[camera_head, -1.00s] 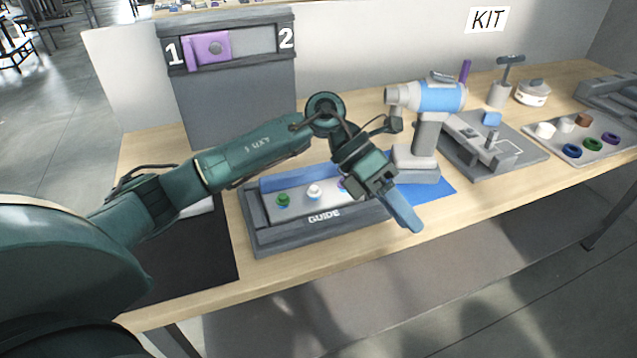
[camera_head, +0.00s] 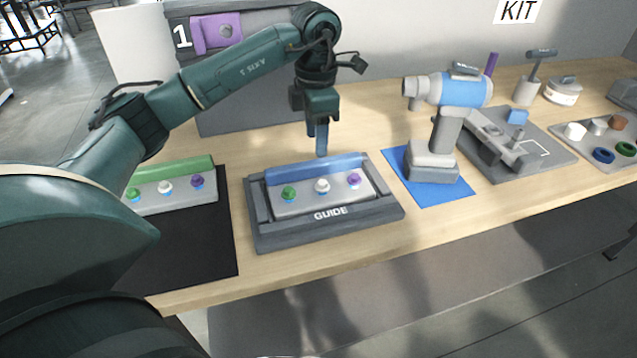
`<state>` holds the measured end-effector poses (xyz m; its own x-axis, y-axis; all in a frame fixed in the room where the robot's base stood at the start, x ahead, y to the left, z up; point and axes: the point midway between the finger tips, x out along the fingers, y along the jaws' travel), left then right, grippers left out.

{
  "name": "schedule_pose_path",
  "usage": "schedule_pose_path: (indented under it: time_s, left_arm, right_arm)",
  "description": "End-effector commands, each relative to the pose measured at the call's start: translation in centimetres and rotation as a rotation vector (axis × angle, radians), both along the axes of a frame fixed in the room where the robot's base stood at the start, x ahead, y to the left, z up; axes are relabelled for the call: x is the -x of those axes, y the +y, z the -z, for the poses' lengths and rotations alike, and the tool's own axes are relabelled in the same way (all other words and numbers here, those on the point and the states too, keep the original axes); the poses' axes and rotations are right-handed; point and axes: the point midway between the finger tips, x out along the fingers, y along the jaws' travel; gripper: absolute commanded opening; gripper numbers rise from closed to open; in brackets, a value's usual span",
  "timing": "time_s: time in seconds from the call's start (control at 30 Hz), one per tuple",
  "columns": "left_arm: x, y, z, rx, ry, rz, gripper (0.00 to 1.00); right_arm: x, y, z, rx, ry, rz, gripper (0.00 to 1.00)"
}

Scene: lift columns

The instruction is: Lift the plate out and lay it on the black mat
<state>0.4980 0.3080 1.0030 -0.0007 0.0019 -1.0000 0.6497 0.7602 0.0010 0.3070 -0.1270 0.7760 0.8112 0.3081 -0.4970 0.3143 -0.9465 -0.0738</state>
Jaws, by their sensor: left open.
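A grey plate (camera_head: 308,200) lies in the dark grey guide (camera_head: 335,231) marked GUIDE. It carries a blue bar (camera_head: 345,163) along its back edge and green, white and purple knobs. My left gripper (camera_head: 321,150) points down just above and behind the middle of the blue bar, with nothing visibly held. It is open, though its fingers overlap from this side. I cannot tell whether they touch the bar. The black mat (camera_head: 195,248) is left of the guide. A similar plate (camera_head: 180,201) with a green bar lies at its back, partly hidden by my arm. My right gripper is out of view.
A blue and grey drill (camera_head: 448,125) stands on a blue mat (camera_head: 437,193) right of the guide. A grey fixture (camera_head: 490,135) and a tray of round parts (camera_head: 600,150) are farther right. A dark panel with a purple slider (camera_head: 217,32) stands behind. The mat's front is clear.

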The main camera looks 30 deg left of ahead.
Motion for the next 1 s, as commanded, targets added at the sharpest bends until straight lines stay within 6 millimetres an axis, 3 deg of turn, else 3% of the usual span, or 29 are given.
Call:
schedule_pose_path:
  time_s: [0.43,1.0]
  left_arm:
    - [0.6,0.2,5.1,0.001,0.002,0.0,0.47]
    - [0.6,0.1,5.7,0.002,-0.001,0.001,0.47]
  right_arm:
    - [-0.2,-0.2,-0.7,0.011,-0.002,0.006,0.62]
    - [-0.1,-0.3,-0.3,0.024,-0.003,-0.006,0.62]
